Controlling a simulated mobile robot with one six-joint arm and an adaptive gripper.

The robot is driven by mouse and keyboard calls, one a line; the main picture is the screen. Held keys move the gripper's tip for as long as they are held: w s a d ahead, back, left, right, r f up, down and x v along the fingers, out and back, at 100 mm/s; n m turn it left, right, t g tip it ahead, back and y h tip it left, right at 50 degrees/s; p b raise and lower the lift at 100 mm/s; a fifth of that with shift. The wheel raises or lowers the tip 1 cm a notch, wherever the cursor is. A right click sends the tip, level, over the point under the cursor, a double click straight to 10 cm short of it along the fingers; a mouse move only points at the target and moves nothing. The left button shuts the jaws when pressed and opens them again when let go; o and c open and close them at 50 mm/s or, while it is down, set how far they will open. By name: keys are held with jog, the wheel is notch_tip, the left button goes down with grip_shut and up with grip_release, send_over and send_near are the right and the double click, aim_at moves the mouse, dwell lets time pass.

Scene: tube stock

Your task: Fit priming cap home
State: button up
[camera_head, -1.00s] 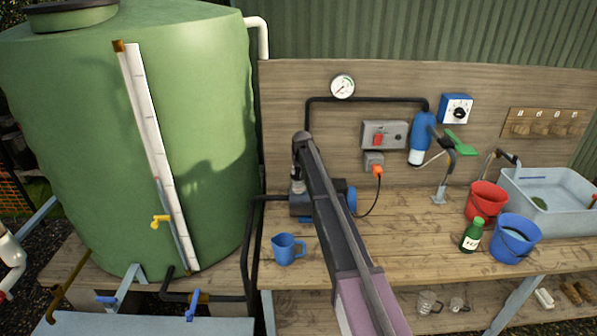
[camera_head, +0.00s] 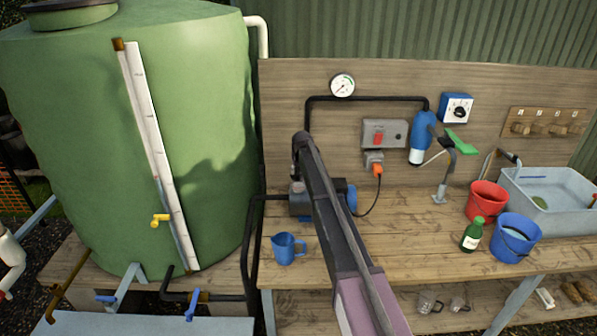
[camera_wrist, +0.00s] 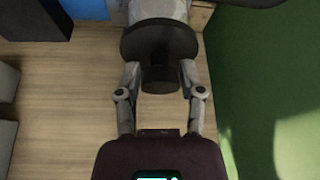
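The priming cap (camera_wrist: 160,45) appears in the wrist view as a dark round disc with a short dark knob on its near side. My gripper (camera_wrist: 161,70) has its two grey fingers on either side of the knob and appears shut on it; the disc partly hides the fingertips. A pale grey part shows just past the disc, but whether the cap touches it I cannot tell. In the head view the pump (camera_head: 301,204) stands on the bench with a blue end. My arm covers part of it, and the cap cannot be made out there.
The green tank (camera_head: 90,150) stands close at left and fills the wrist view's right side. A blue jug (camera_head: 287,250) is in front of the pump. A dark pipe (camera_head: 365,99) runs above. A green bottle (camera_head: 471,236) and red (camera_head: 486,202) and blue buckets (camera_head: 514,240) stand right.

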jog(key=shift+o, duration=1.2)
jog(key=shift+r, duration=0.2)
notch_tip(320, 180, up, 6)
jog(key=p, duration=0.7)
jog(key=shift+r, duration=0.25)
jog(key=s+d+f+b, duration=0.3)
jog(key=s+f+b, duration=0.6)
jog(key=s, duration=0.5)
jog(key=s+d+f+b, duration=0.3)
jog(key=s+f+b, duration=0.6)
jog(key=s, duration=0.5)
jog(key=shift+d, duration=0.2)
